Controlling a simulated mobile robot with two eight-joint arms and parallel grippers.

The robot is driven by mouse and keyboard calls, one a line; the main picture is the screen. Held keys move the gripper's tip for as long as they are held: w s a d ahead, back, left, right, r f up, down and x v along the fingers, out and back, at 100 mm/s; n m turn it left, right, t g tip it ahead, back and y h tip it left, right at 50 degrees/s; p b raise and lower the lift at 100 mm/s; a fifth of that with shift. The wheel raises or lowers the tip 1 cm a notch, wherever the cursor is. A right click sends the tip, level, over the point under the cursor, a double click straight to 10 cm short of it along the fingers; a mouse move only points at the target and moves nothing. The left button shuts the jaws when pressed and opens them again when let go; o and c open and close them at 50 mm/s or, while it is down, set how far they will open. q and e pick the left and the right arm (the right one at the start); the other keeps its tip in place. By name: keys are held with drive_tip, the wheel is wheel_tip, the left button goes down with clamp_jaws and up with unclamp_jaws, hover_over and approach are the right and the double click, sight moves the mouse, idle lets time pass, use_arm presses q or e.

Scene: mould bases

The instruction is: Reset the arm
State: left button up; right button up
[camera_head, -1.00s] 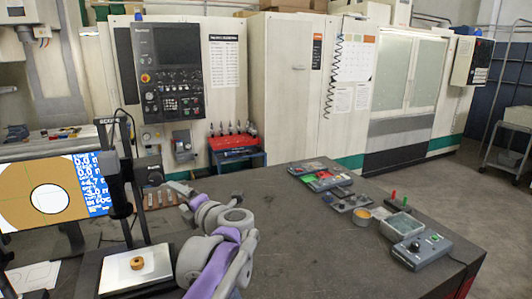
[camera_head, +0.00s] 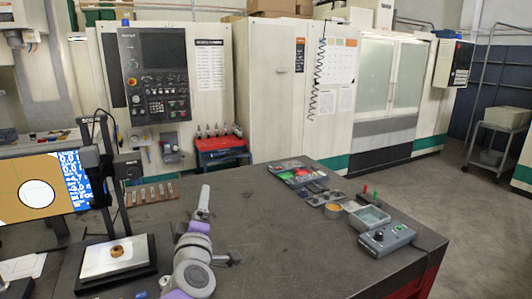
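My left arm, grey and purple, comes in from the bottom left of centre over the dark workbench (camera_head: 290,240). Its slim grey far end (camera_head: 204,200) points away from me. Small dark parts stick out beside its joints, one of them low on the right (camera_head: 230,258). I cannot clearly make out the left gripper's fingers or what is between them. No object shows held. My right arm and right gripper are not in view.
Trays (camera_head: 368,217), a grey control box (camera_head: 388,237) and tools lie on the right. Machines stand behind. The bench's front middle is clear.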

use_arm(q)
drive_tip(key=s+d+f+m+g+h, duration=0.3)
drive_tip(key=s+d+f+m+h, duration=0.2)
drive_tip(key=s+f+m, duration=0.35)
drive_tip(key=s+a+f+m+g+y, duration=0.1)
drive_tip(key=s+a+f+m+g, duration=0.2)
drive_tip(key=s+f, duration=0.7)
drive_tip(key=s+a+f+m+g+y, duration=0.1)
drive_tip(key=s+a+f+m+g, duration=0.3)
drive_tip(key=s+f, duration=0.6)
wheel_tip(320, 180, down, 3)
drive_tip(key=g, duration=0.2)
drive_tip(key=shift+s+f+g+y, duration=0.2)
drive_tip(key=shift+g+y, duration=0.2)
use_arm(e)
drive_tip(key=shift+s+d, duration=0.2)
